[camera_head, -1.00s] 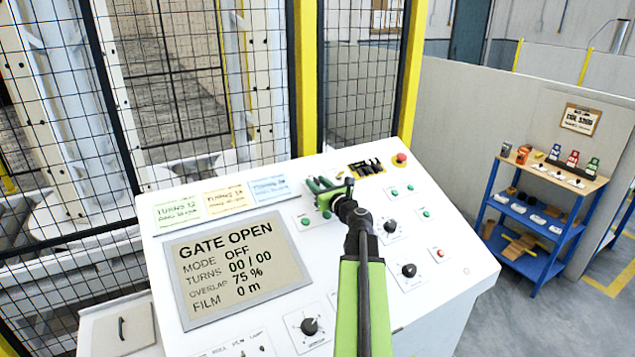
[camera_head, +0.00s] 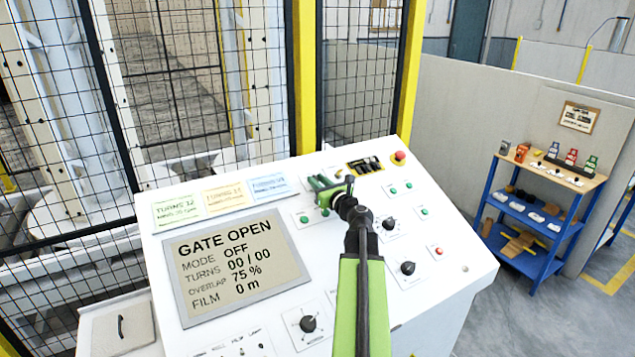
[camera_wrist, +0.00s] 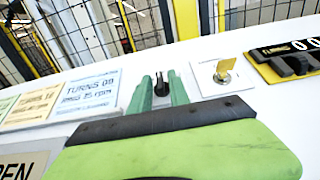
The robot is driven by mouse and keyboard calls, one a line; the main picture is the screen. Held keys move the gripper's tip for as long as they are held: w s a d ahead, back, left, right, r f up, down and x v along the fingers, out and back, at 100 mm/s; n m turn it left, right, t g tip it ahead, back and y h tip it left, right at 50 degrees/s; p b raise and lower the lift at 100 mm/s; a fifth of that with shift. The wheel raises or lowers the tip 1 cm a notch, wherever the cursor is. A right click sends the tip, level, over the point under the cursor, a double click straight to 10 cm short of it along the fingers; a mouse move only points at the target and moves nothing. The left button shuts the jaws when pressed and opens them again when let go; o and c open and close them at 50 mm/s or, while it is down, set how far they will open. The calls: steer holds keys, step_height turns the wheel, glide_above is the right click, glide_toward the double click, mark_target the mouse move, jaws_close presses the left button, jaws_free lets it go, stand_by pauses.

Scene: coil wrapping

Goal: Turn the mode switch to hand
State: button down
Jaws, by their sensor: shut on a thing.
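The white sloped control panel (camera_head: 380,290) fills the lower middle of the head view. Its display (camera_head: 235,265) reads GATE OPEN, MODE OFF, TURNS 00 / 00, OVERLAP 75 %, FILM 0 m. My gripper (camera_head: 322,186) is at the upper part of the panel, right of the blue note. In the wrist view its two green fingers (camera_wrist: 160,92) stand on either side of a small black switch knob (camera_wrist: 161,84) and are shut on it. The knob points roughly up in that view. Its label and position marks are not readable, and my gripper hides it in the head view.
A red button (camera_head: 400,157) is at the panel's top right corner. Black knobs (camera_head: 408,268) and green buttons lie right of my arm. Mesh fencing (camera_head: 180,80) stands behind.

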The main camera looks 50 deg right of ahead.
steer(key=shift+n+y, duration=0.3)
steer(key=n+y, duration=0.2)
steer(key=d+n+y+p, duration=0.1)
steer(key=n+y, duration=0.2)
steer(key=shift+r+y, duration=0.1)
steer(key=shift+y, duration=0.2)
steer(key=n+y+p, duration=0.1)
steer(key=n+y, duration=0.2)
steer(key=shift+n+g+y, duration=0.3)
steer(key=shift+n+y, duration=0.1)
steer(key=shift+n+g+y+p, duration=0.4)
steer(key=shift+n+g+y, duration=0.2)
steer(key=shift+n+y, duration=0.3)
steer(key=c, duration=1.5)
jaws_free()
